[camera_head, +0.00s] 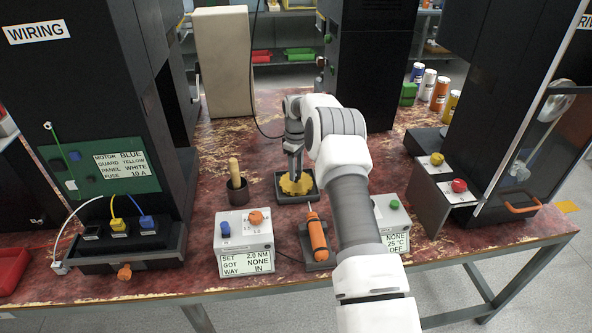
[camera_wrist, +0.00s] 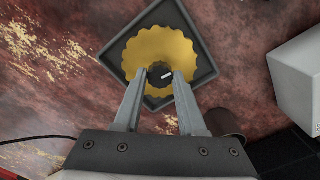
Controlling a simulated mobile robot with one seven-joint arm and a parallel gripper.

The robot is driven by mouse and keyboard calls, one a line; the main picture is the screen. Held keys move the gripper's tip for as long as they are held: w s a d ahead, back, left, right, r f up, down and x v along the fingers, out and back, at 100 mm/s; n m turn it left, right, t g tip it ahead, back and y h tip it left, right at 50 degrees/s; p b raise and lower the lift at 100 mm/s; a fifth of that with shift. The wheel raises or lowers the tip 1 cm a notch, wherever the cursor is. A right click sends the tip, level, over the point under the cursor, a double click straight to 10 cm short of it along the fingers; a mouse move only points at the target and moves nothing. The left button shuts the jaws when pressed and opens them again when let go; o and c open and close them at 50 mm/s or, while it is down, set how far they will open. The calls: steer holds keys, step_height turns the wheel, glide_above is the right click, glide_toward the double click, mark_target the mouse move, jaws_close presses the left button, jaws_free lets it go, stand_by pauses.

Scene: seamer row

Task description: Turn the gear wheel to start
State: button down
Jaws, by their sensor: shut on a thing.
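The yellow gear wheel (camera_head: 296,183) sits in a dark square tray (camera_head: 284,198) on the red worn bench, near the middle. In the wrist view the gear wheel (camera_wrist: 160,48) shows its toothed rim and a dark hub with a small white mark. My gripper (camera_head: 294,172) reaches down onto the gear from above. In the wrist view my gripper (camera_wrist: 160,76) has its two fingertips on either side of the dark hub, shut on it. My arm covers part of the bench right of the gear.
A dark cup with a wooden handle (camera_head: 235,176) stands left of the tray. In front are a white box with knobs (camera_head: 244,238) and an orange screwdriver (camera_head: 317,235) in a holder. Another box (camera_head: 391,222) stands right of my arm. Dark cabinets (camera_head: 362,60) stand behind.

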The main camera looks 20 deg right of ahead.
steer(key=shift+n, duration=0.6)
steer(key=c, duration=0.5)
jaws_free()
steer(key=shift+r, duration=0.1)
step_height(320, 180, up, 17)
steer(key=p, duration=0.2)
steer(key=shift+r, duration=0.2)
